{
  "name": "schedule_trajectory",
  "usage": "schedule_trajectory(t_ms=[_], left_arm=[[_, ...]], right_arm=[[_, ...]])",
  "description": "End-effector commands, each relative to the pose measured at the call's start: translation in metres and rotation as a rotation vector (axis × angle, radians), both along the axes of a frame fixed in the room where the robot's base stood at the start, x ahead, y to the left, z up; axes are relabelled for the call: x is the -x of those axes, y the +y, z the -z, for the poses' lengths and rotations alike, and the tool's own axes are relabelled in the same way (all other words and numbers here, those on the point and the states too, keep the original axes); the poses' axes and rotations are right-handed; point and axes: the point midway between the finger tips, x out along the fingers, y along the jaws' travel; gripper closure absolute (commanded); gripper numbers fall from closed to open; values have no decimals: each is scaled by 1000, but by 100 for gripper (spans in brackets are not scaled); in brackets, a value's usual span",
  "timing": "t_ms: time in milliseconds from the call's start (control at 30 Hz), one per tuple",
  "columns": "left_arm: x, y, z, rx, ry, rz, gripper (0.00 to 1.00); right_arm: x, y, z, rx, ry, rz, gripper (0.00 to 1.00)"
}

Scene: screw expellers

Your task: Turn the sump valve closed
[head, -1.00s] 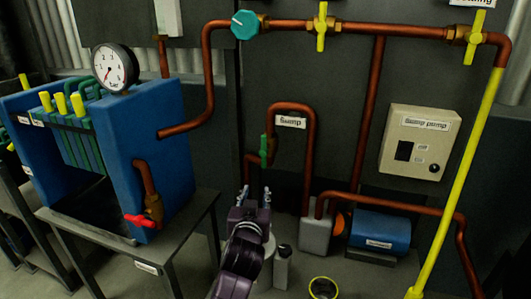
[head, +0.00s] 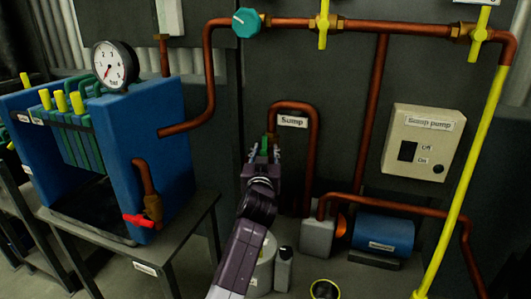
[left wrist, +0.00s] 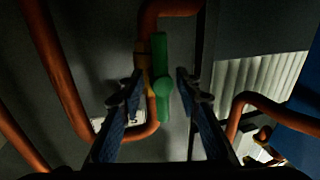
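The sump valve has a green lever handle with a round hub. In the left wrist view the handle (left wrist: 163,84) runs lengthwise along the copper pipe (left wrist: 148,20). In the head view the green handle (head: 271,146) is mostly hidden behind my left gripper (head: 264,156). In the left wrist view my left gripper (left wrist: 159,88) is open, with one dark finger on each side of the handle. Gaps show between the fingers and the handle; I cannot tell the remaining depth. My right gripper is not in view.
The white Sump label (head: 292,121) is right of the valve, inside a copper pipe loop (head: 313,160). The grey Sump pump box (head: 420,145) and blue pump (head: 382,233) are farther right. A blue press (head: 165,165) with a gauge (head: 115,65) stands left on a table.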

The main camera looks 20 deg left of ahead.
Motion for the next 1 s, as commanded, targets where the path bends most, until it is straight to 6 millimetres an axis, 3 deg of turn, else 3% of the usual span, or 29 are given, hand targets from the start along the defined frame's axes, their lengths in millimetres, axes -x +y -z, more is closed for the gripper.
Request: schedule_trajectory(t_ms=[300,600,1000], left_arm=[[-3,1,0,0,0,0,69],[-2,1,0,0,0,-1,100],[-2,2,1,-45,1,-3,100]], right_arm=[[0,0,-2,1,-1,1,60],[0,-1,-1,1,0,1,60],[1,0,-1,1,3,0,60]])
